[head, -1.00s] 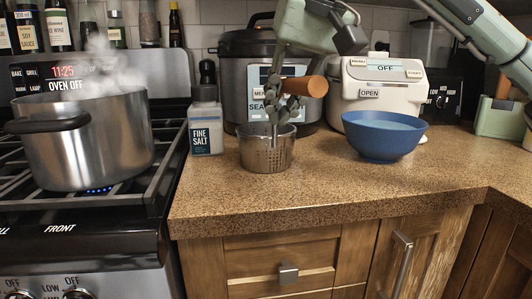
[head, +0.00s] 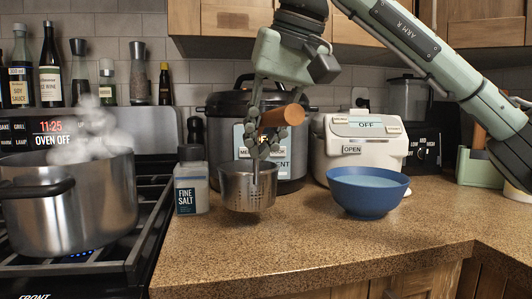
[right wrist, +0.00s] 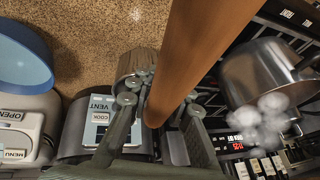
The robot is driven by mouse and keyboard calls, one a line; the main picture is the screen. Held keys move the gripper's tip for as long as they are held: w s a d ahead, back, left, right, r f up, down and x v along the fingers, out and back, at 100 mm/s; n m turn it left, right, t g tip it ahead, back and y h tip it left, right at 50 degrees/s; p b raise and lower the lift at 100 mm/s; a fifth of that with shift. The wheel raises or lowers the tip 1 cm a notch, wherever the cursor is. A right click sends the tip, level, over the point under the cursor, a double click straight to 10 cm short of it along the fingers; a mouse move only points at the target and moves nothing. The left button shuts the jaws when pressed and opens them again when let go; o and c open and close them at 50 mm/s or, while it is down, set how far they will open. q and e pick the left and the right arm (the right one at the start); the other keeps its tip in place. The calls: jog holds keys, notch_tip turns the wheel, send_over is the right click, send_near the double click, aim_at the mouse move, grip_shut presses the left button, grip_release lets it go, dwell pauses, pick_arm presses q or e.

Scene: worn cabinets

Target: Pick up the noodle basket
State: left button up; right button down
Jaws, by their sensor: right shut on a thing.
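The noodle basket (head: 247,188) is a perforated metal cup with a wooden handle (head: 283,115). My right gripper (head: 262,140) is shut on it near the handle. The basket hangs upright, a little above the counter. In the right wrist view the wooden handle (right wrist: 195,50) crosses close to the camera, between the fingers of my right gripper (right wrist: 160,100). Part of the metal basket (right wrist: 138,63) shows beyond the fingers. My left gripper is in neither view.
A steaming pot (head: 70,210) stands on the stove at the left. A salt jar (head: 191,182) stands just left of the basket. A pressure cooker (head: 218,115) is behind it, with a white cooker (head: 365,160) and blue bowl (head: 368,195) to the right. The front counter is clear.

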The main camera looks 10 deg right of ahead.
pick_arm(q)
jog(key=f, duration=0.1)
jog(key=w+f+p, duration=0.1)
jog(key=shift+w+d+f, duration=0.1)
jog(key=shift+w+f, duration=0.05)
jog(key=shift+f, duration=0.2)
pick_arm(e)
jog(key=s+a+r, duration=0.2)
jog(key=a+r, duration=0.4)
jog(key=a, duration=0.4)
jog(key=shift+s+a+r, duration=0.2)
jog(key=shift+a+r, duration=0.1)
jog(key=shift+a, duration=0.05)
pick_arm(q)
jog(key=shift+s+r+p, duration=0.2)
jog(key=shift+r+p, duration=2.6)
jog(key=shift+p, duration=0.1)
pick_arm(e)
notch_tip(320, 180, up, 12)
jog(key=shift+f, duration=0.1)
